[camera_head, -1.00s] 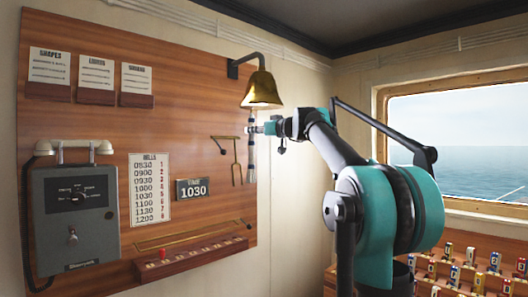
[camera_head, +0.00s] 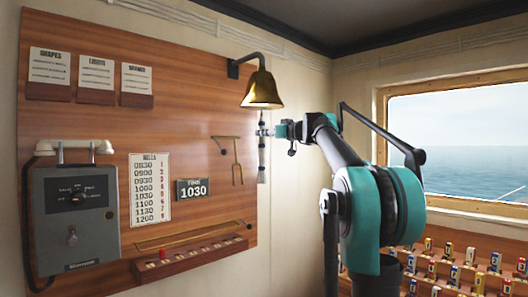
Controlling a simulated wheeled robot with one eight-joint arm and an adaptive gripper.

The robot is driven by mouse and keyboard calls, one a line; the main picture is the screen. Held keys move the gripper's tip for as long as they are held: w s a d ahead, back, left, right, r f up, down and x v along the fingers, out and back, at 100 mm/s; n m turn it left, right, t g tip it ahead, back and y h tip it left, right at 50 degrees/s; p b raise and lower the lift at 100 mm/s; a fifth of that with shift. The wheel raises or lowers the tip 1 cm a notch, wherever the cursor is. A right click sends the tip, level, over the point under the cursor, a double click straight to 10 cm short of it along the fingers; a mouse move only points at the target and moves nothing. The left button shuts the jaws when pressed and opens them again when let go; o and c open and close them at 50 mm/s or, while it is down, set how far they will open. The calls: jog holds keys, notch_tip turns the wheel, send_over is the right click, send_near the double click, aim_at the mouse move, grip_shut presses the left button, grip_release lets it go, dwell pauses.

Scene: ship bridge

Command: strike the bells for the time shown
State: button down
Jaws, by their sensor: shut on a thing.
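The brass bell (camera_head: 262,91) hangs from a dark bracket on the wooden wall panel. A pale and dark rope (camera_head: 262,160) hangs below it. My gripper (camera_head: 263,131) is shut on the rope a little under the bell's mouth, and the rope hangs nearly straight down. The fingertips are small and partly unclear. A time plate (camera_head: 193,190) reads 1030. A white bells chart (camera_head: 151,190) left of it lists times beside red numbers. A wooden rail (camera_head: 195,261) below has a red peg (camera_head: 163,253) near its left end.
A grey telephone box (camera_head: 76,215) is at the left of the panel. A fork-shaped metal tool (camera_head: 237,165) hangs close left of the rope. Several coloured blocks (camera_head: 470,254) stand on a wooden rack at lower right, under the window.

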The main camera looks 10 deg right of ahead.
jog(key=s+a+r, duration=0.1)
jog(key=s+a, duration=0.3)
jog(key=a, duration=0.1)
jog(key=w+d+f, duration=0.1)
jog(key=w+d, duration=0.3)
jog(key=d, duration=0.1)
jog(key=shift+d+f, duration=0.1)
jog(key=shift+f, duration=0.05)
dwell(0.9)
jog(key=s+a+r, duration=0.1)
jog(key=s+a, duration=0.3)
jog(key=a, duration=0.2)
jog(key=w+d, duration=0.4)
jog(key=d, duration=0.2)
jog(key=shift+f, duration=0.4)
